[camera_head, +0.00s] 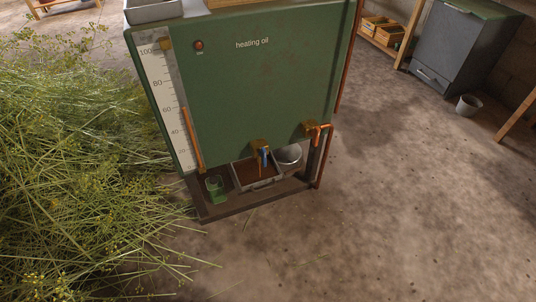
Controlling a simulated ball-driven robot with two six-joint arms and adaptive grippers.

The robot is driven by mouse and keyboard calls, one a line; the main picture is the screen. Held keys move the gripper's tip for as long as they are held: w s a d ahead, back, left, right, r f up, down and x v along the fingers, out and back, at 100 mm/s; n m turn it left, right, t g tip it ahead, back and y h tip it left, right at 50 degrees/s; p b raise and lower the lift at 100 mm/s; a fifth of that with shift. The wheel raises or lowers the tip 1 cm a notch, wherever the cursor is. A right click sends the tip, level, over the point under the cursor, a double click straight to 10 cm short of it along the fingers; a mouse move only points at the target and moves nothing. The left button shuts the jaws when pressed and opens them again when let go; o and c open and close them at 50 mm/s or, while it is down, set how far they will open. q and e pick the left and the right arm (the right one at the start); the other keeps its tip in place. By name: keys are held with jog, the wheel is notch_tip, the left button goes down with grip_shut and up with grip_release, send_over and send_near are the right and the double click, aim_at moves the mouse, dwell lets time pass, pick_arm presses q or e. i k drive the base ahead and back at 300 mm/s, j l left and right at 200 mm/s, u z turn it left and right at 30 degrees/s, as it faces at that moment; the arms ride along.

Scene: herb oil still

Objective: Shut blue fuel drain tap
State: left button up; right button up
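A green fuel tank (270,85) labelled "heating oil" stands upright ahead of me. The blue drain tap (265,156) sits on a brass fitting (260,145) low on its front face. The blue handle looks to point downward, but it is too small to tell whether the tap is open or shut. A grey tray (262,184) with brownish content stands below the tap. A scale (160,90) runs up the tank's left side, with an orange-brown column in its lower part. Neither gripper shows in this view.
An orange-handled tap (318,129) joins a copper pipe to the right. Cut herbs (80,170) heap at left. A grey cabinet (458,45) stands back right. The floor (390,210) at front right is clear.

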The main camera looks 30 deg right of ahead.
aim_at(263, 153)
jog(key=z, duration=0.75)
jog(key=k, duration=0.25)
